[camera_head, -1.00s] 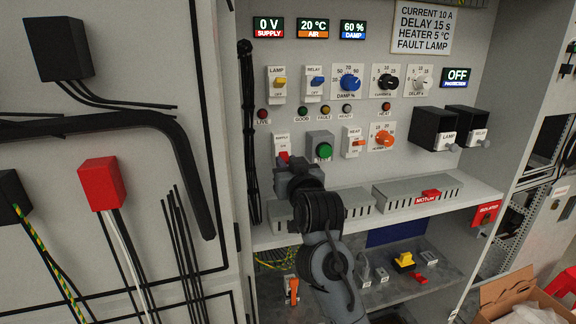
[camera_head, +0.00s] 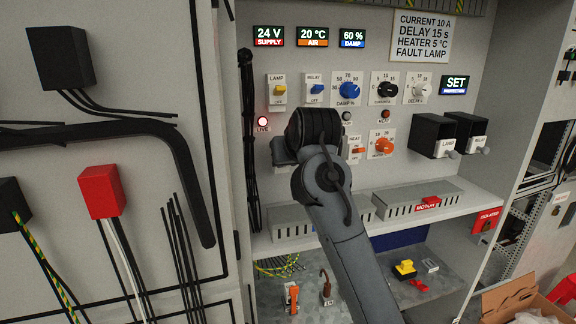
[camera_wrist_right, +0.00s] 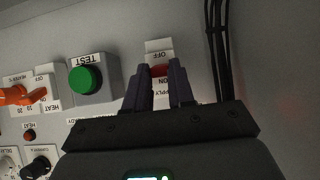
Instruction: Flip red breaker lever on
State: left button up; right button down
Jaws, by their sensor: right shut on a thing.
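The red breaker lever (camera_wrist_right: 159,70) sits on a white plate marked ON and OFF, seen upside down in the right wrist view. My right gripper (camera_wrist_right: 160,80) has its two dark fingers on either side of the lever and is shut on it. In the head view my right gripper (camera_head: 284,152) and arm cover the breaker, so the lever is hidden there. The supply display (camera_head: 268,36) reads 24 V and the red LIVE lamp (camera_head: 263,121) is lit. The protection display (camera_head: 455,84) reads SET. My left gripper is not in view.
The green TEST button (camera_wrist_right: 85,79) is close beside the breaker. Black cables (camera_wrist_right: 218,50) run down its other side. An orange heater knob (camera_head: 383,145) and black boxes (camera_head: 434,134) stick out farther right. A shelf (camera_head: 460,207) with grey ducts juts out below.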

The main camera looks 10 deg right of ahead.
jog(key=g, duration=0.1)
jog(key=r+g, duration=0.1)
jog(key=shift+w+r+g, duration=0.1)
jog(key=shift+w+g, duration=0.15)
jog(key=shift+g, duration=0.15)
dwell(0.3)
jog(key=c, duration=1)
grip_release()
jog(key=shift+o, duration=0.2)
